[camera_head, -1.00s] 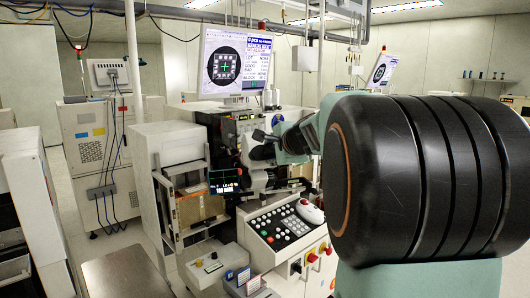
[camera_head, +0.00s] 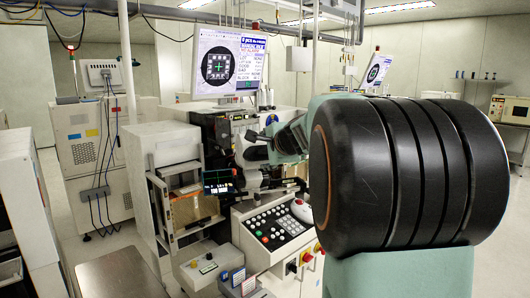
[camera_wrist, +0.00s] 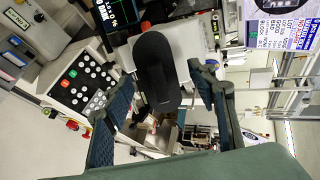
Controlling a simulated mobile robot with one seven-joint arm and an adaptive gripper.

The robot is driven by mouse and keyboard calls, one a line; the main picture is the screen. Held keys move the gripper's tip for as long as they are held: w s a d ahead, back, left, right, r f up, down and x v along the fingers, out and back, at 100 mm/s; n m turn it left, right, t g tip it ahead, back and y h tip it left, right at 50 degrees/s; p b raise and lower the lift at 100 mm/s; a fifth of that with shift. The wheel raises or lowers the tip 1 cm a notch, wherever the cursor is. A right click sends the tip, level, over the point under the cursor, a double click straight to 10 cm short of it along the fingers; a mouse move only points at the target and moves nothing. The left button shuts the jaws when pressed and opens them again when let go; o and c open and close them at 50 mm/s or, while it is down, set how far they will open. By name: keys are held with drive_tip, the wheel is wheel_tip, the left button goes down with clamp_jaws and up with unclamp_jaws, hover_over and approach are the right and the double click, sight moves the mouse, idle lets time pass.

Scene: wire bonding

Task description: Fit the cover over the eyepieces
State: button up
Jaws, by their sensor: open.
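A long, rounded black piece (camera_wrist: 157,70), which looks like the cover, fills the middle of the wrist view in front of white machine housing. My gripper (camera_wrist: 163,76) is open, with one dark blue ribbed finger on each side of this piece. A gap shows at the right finger; the left fingertip is close to its edge, and I cannot tell whether they touch. I cannot make out the eyepieces apart from it, so I cannot tell whether it sits over them. In the head view my gripper (camera_head: 258,146) is at the front of the bonding machine.
The button panel (camera_head: 273,228) and a small dark display (camera_head: 222,181) are close to the gripper. The monitor (camera_head: 232,62) stands above. A white cabinet (camera_head: 165,150) is on the left. A metal table top (camera_head: 115,275) is at lower left, with clear floor beside it.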

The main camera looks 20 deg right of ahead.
drive_tip(key=v, duration=0.7)
drive_tip(key=shift+s, duration=0.25)
drive_tip(key=shift+r, duration=0.1)
